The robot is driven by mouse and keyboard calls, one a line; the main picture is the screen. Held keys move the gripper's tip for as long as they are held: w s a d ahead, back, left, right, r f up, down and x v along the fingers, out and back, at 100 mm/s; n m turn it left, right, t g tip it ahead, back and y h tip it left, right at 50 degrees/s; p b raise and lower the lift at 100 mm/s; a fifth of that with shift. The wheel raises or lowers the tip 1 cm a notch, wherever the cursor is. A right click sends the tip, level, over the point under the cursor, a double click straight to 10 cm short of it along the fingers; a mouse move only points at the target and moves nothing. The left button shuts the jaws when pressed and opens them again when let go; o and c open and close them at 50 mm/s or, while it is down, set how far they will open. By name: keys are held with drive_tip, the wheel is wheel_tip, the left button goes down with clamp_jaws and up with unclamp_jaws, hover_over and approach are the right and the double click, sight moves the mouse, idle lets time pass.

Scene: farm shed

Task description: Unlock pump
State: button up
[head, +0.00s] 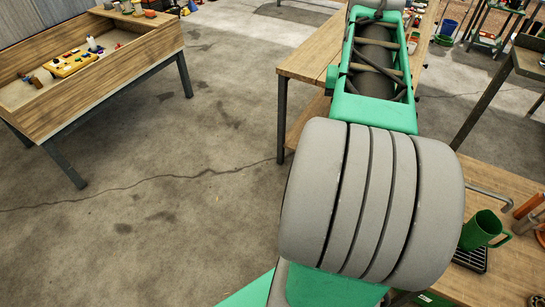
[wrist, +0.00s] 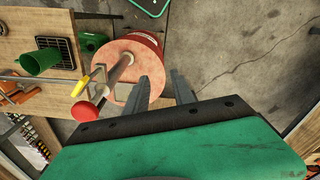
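In the wrist view the pump is a pale metal shaft (wrist: 112,78) rising from a drum with a pink lid (wrist: 135,55) and red side. A round red knob (wrist: 84,111) is at the shaft's near end. A yellow lever (wrist: 82,84) sticks out beside the shaft, left of it. My gripper (wrist: 160,75) is open, its two grey fingers apart with nothing between them. It is to the right of the shaft, near the drum's right edge, and touches neither knob nor lever as far as I can see. In the head view my arm hides the gripper, and the pump is not visible.
A green mug (head: 481,229) and black grate (head: 471,258) are on the wooden bench, near a bent metal pipe (head: 490,198) and orange-handled tools (head: 530,205). Another wooden table (head: 305,62) stands behind my arm. A wooden sand-filled box (head: 110,72) is far left. Concrete floor between is clear.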

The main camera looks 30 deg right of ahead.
drive_tip(key=w+a+f+n, duration=0.2)
drive_tip(key=a+f, duration=0.2)
drive_tip(key=a, duration=0.4)
drive_tip(key=w+a+f+n, duration=0.3)
drive_tip(key=a+f, duration=0.1)
drive_tip(key=a, duration=0.4)
drive_tip(key=shift+a+t, duration=0.15)
drive_tip(key=shift+t, duration=0.25)
drive_tip(key=shift+w+f, duration=0.1)
